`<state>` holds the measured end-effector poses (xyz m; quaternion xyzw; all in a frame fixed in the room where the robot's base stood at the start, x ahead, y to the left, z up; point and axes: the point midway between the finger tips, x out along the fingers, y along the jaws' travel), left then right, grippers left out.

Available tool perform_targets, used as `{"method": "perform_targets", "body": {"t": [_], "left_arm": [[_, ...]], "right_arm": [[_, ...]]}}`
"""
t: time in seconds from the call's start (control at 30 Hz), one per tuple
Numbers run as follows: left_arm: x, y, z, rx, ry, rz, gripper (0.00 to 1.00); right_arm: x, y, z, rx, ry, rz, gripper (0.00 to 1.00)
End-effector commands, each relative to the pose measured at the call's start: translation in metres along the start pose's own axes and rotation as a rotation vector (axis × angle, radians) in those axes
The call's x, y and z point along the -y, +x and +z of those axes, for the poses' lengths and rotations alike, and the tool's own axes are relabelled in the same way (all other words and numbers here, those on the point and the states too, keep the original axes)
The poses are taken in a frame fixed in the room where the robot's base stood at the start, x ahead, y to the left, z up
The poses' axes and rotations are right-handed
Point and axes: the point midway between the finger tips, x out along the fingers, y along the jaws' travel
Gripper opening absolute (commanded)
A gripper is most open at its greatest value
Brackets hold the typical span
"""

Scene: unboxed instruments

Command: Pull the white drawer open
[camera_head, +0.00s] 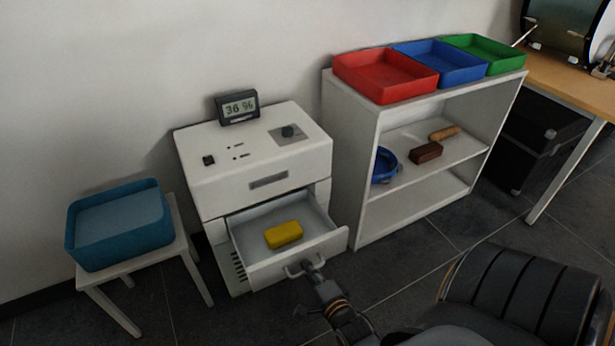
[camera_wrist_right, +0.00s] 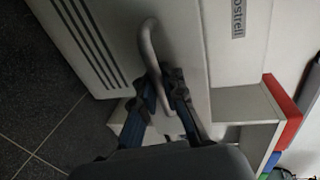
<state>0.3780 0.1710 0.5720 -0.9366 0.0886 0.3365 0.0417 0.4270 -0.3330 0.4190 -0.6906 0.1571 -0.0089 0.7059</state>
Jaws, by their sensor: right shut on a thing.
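The white drawer (camera_head: 298,262) sticks out from the front of a white cabinet (camera_head: 250,155), and its inside shows. A yellow block (camera_head: 283,235) lies in it. The drawer's handle (camera_head: 293,270) is a curved bar on its front; it also shows in the right wrist view (camera_wrist_right: 148,40). My right gripper (camera_head: 311,268) is at the handle, shut on it. In the right wrist view its fingers (camera_wrist_right: 162,78) close around the bar, partly hiding it. My left gripper is not in view.
A blue bin (camera_head: 85,240) stands on a small white table at left. A white shelf (camera_head: 352,180) stands right of the cabinet, with red (camera_head: 385,92), blue (camera_head: 470,72) and green (camera_head: 500,62) trays on top. Dark tiled floor is open in front of the shelf.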

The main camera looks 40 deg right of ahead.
Motion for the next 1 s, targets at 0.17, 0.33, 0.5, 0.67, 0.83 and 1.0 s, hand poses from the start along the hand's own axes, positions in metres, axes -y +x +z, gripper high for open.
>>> {"method": "perform_targets", "body": {"t": [0.17, 0.33, 0.5, 0.67, 0.83, 1.0], "left_arm": [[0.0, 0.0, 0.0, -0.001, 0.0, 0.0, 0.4], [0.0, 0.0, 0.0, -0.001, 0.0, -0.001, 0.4], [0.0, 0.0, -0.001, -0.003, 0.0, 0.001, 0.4], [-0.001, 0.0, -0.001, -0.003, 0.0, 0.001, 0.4], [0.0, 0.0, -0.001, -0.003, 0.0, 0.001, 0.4], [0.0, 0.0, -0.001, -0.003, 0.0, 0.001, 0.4]], "right_arm": [[0.002, 0.001, -0.001, -0.002, -0.001, -0.005, 0.12], [0.002, 0.001, -0.001, -0.001, -0.001, -0.003, 0.19], [0.001, 0.0, -0.001, -0.001, 0.0, -0.001, 0.19], [-0.001, -0.014, 0.0, 0.0, -0.001, 0.002, 0.19], [-0.001, -0.048, 0.0, 0.0, 0.0, 0.003, 0.19], [-0.001, -0.084, -0.001, -0.001, -0.001, 0.002, 0.19]]}}
